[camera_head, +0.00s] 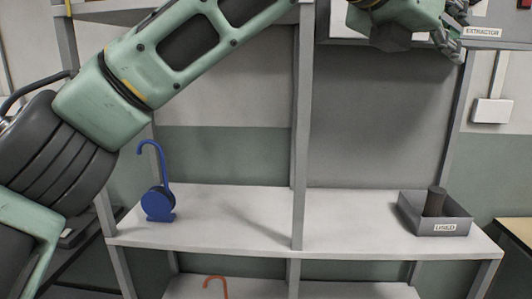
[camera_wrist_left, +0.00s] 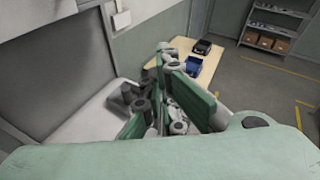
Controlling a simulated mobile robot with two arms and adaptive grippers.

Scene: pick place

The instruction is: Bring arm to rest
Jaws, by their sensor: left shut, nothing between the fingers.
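My left arm comes in from the left and crosses the top of the head view. My left gripper (camera_head: 450,42) is at the upper right, above the shelf and in front of its upper part, with its fingers shut and nothing held. In the left wrist view the gripper (camera_wrist_left: 170,112) is in the middle, its fingers partly hidden by its own green links. My right gripper is not in view.
A blue hooked object (camera_head: 157,204) stands on the white shelf (camera_head: 255,232) at the left. A grey bin labelled USED (camera_head: 450,228) holds a dark cylinder (camera_head: 434,202) at the right. An orange hook (camera_head: 215,284) shows below. The shelf middle is clear.

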